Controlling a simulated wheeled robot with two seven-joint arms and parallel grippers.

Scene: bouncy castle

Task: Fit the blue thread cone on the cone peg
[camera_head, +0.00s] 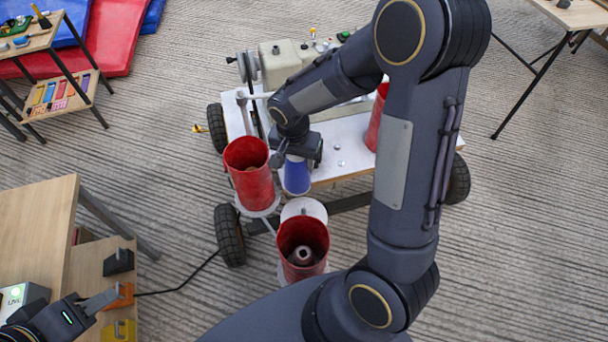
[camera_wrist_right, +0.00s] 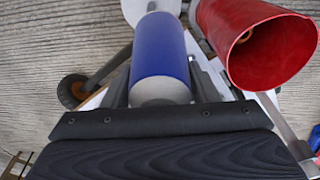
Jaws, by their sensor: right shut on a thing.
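The blue thread cone (camera_head: 297,177) is held upright in my right gripper (camera_head: 296,150), above the front edge of the white machine deck. In the right wrist view the blue cone (camera_wrist_right: 160,48) sits between the two fingers of the right gripper (camera_wrist_right: 160,82), its pale end towards the camera. A round white plate (camera_head: 304,209) lies just below the cone in the head view; part of it (camera_wrist_right: 135,8) shows beyond the cone in the wrist view.
A red can (camera_head: 249,178) stands close left of the blue cone, another red can (camera_head: 302,246) stands in front of the plate, and a third (camera_head: 378,115) is partly behind my right arm. A wooden table (camera_head: 35,220) is at left. Open floor lies between.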

